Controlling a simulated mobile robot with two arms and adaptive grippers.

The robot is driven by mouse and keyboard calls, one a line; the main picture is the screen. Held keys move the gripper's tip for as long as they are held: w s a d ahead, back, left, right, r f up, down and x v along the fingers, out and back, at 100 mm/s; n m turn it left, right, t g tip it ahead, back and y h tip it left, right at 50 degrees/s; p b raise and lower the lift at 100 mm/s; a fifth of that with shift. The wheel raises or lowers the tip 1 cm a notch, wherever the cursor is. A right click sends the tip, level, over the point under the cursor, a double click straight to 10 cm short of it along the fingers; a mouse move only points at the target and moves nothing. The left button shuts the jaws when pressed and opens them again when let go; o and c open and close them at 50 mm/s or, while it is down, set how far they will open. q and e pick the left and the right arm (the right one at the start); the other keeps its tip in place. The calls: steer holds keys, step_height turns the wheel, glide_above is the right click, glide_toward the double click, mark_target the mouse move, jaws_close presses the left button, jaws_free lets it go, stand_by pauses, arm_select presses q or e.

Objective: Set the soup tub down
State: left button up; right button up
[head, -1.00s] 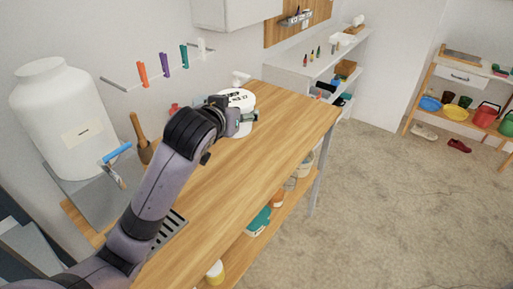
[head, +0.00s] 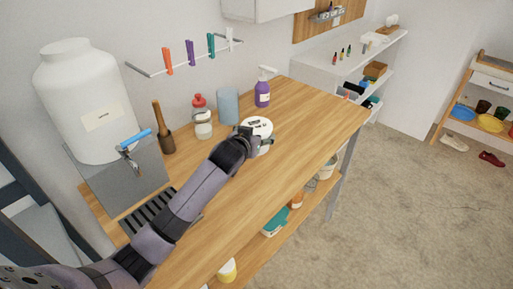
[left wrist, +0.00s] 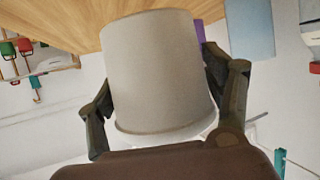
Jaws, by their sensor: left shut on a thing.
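The soup tub is a white round tub with dark print on its lid (head: 258,124). It is upright at the wooden counter (head: 300,120), in front of the bottles. My left gripper (head: 255,142) is shut on its side. In the left wrist view the tub's plain, pale wall (left wrist: 158,70) fills the middle, with one dark finger on each side. I cannot tell whether the tub's base touches the counter. My right gripper is not in view.
A large white jar (head: 85,95) stands at left. The counter is clear to the right and front of the tub.

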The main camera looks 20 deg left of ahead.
arm_select(q)
steer(key=shift+f, duration=2.7)
steer(key=shift+f, duration=0.1)
steer(key=o, duration=1.1)
steer(key=shift+f, duration=0.15)
steer(key=o, duration=0.5)
steer(key=shift+r, duration=0.2)
